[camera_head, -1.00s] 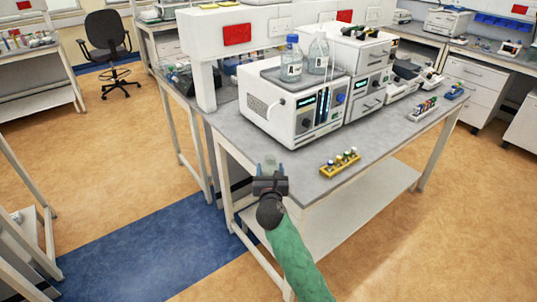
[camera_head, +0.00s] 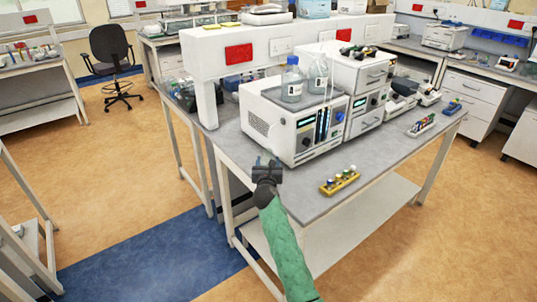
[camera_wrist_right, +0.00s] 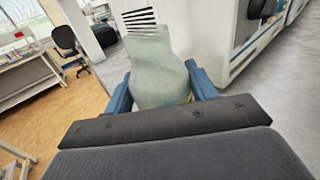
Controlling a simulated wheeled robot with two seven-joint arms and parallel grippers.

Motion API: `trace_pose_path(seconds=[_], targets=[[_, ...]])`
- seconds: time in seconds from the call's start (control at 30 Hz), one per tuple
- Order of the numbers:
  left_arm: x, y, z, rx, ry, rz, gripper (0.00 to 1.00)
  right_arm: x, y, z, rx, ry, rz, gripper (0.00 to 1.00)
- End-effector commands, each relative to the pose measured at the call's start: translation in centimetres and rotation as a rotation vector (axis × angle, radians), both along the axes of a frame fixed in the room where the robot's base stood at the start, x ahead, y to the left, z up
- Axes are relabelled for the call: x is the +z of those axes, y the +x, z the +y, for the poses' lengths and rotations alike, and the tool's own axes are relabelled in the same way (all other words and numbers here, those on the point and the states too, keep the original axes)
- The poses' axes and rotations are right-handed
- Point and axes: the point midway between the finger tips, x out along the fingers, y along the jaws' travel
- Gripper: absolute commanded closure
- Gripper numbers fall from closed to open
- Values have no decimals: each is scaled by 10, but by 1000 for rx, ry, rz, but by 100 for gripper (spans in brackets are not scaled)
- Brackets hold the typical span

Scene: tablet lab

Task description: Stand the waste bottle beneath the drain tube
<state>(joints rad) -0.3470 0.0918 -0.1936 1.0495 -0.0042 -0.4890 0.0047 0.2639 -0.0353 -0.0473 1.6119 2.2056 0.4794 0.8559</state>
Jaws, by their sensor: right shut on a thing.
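My right gripper (camera_head: 267,161) is over the near left part of the bench, in front of the white instrument stack (camera_head: 290,118). In the right wrist view its blue fingers (camera_wrist_right: 160,92) are shut on the waste bottle (camera_wrist_right: 160,75), a translucent grey-green bottle with a wide body and narrower neck. In the head view the bottle is mostly hidden by the gripper. The instrument's vented side shows close beyond the bottle in the wrist view. I cannot clearly make out the drain tube. My left gripper is not in view.
A yellow vial rack (camera_head: 340,181) stands on the bench (camera_head: 300,200) to the right of my gripper. Two glass bottles, one blue-capped (camera_head: 292,80), stand on top of the instrument. A white shelf post (camera_head: 207,103) rises to the left.

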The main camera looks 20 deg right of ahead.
Motion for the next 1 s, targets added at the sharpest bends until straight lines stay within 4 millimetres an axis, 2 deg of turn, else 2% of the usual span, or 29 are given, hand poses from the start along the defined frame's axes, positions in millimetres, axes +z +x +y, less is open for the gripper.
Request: trace_pose_path(seconds=[0.1,0.33,0.53,0.6,0.7,1.0], targets=[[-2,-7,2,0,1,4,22,1,16,-6,0,-1,0,67],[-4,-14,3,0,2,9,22,2,31,-11,0,-1,-1,67],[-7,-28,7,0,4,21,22,2,60,-21,-1,-2,1,67],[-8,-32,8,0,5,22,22,-9,58,-19,0,0,2,67],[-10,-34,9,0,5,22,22,-14,58,-19,0,-1,1,67],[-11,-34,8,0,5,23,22,-16,57,-19,0,0,0,67]])
